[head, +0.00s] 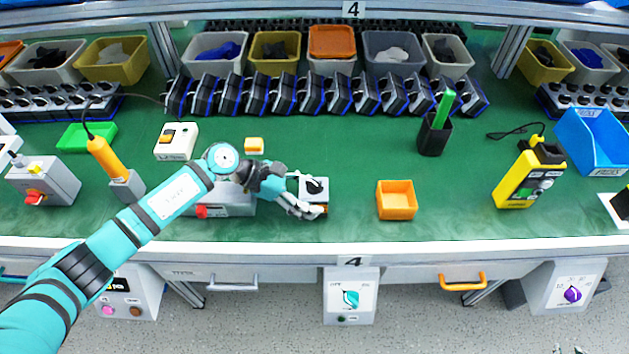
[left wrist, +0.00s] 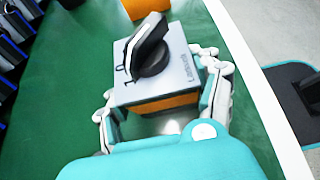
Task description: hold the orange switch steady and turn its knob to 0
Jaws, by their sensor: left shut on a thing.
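The orange switch (head: 315,191) has a pale grey top plate, an orange body and a black knob (left wrist: 152,52). It sits on the green bench near the front edge, in the middle of the head view. In the left wrist view the switch (left wrist: 178,72) stands between my left gripper's fingers, with its orange side low. My left gripper (head: 306,197) is shut on the switch body, one finger on each side. The knob is free of the fingers, with its white line pointing away from my wrist. My right gripper is not in view.
An orange open box (head: 397,200) stands to the right of the switch. A grey box with a red button (head: 212,210) lies to the left, partly under my arm. A yellow meter (head: 530,178) stands farther right. The bench between the orange box and meter is clear.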

